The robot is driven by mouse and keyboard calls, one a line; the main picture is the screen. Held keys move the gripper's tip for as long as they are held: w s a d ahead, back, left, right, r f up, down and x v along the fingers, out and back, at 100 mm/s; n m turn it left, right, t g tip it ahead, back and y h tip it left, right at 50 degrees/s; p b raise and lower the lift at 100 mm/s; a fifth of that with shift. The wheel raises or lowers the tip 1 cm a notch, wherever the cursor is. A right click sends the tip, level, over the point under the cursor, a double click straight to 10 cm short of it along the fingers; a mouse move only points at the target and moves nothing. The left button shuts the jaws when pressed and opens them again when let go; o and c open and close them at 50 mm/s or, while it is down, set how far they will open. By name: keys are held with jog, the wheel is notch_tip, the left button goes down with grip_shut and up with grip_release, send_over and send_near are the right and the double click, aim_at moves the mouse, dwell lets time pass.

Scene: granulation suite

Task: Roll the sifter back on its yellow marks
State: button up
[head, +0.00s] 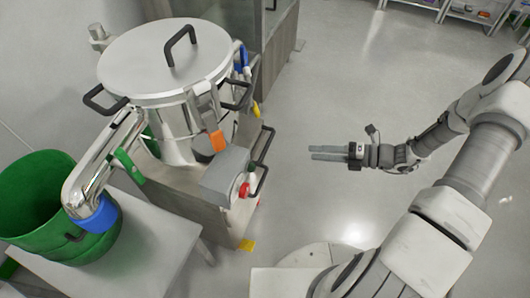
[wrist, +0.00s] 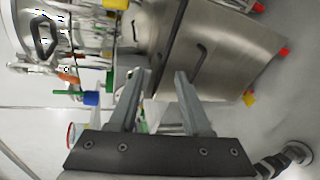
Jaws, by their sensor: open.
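The sifter (head: 165,62) is a steel drum with a lid and black handles, on a boxy steel cart (head: 205,215) left of centre in the head view. A black bar handle (head: 265,160) sticks out from the cart's right side. Its steel side panel (wrist: 225,50) and bar handle (wrist: 200,62) show in the wrist view. A yellow mark (head: 247,245) lies on the floor by the cart's near corner; a yellow patch also shows in the wrist view (wrist: 249,98). My gripper (head: 312,153) is open and empty, right of the handle and apart from it. The wheels are mostly hidden.
A green bin (head: 38,190) stands below the sifter's blue-ended spout (head: 97,213) at left. A grey control box with a red button (head: 244,190) juts from the cart. Steel equipment (head: 275,40) stands behind. The floor (head: 350,85) to the right is clear; shelves (head: 480,12) are far back.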

notch_tip(320, 180, down, 3)
jog(key=m+t, duration=0.1)
jog(key=m, duration=0.1)
jog(key=m+b, duration=0.1)
jog(key=b, duration=0.4)
send_near(266, 148)
jog(key=shift+t, duration=0.3)
jog(key=x, duration=1)
jog(key=shift+s+a+f, duration=0.15)
jog(key=shift+f, duration=0.3)
grip_shut()
